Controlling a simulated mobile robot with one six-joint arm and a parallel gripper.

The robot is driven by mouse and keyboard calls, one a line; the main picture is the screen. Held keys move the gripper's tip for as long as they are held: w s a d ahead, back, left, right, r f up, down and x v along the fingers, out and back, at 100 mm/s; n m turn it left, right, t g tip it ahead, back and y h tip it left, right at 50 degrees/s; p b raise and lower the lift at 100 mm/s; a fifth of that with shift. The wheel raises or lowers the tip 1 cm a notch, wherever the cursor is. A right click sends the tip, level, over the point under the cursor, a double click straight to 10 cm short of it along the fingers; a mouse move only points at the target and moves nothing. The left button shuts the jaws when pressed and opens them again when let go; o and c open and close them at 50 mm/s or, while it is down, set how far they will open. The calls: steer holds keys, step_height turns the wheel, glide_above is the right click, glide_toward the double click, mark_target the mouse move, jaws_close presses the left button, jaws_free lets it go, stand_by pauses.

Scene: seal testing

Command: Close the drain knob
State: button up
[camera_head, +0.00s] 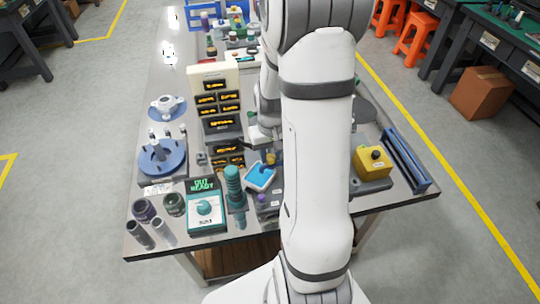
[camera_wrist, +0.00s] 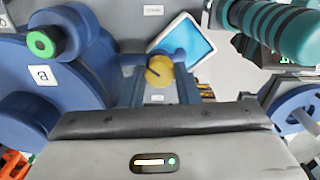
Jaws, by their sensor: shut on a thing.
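A round yellow knob (camera_wrist: 159,70) with a dark line across its face shows in the wrist view; I take it for the drain knob. My gripper (camera_wrist: 159,82) has its two fingers on either side of this knob and is shut on it. The knob's stem and mount are mostly hidden. In the head view the knob (camera_head: 271,158) is a small yellow spot beside my arm, just above a blue-and-white tray (camera_head: 261,177). My gripper in the head view is largely hidden behind my arm.
A yellow box (camera_head: 372,161) stands right of my arm on the crowded table.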

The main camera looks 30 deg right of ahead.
mark_target(270, 156)
steer(key=m+b, duration=0.1)
steer(key=m, duration=0.4)
steer(key=shift+m+b, duration=0.6)
steer(key=shift+m, duration=1.9)
steer(key=shift+r, duration=0.1)
steer(key=o, duration=0.7)
step_height(270, 156, up, 8)
steer(key=shift+f, duration=0.1)
steer(key=s+a+r+n+t, duration=0.2)
steer(key=s+a+r+n, duration=0.5)
steer(key=s+a+n, duration=0.5)
steer(key=shift+s+a+t, duration=0.15)
steer(key=shift+s+t, duration=0.15)
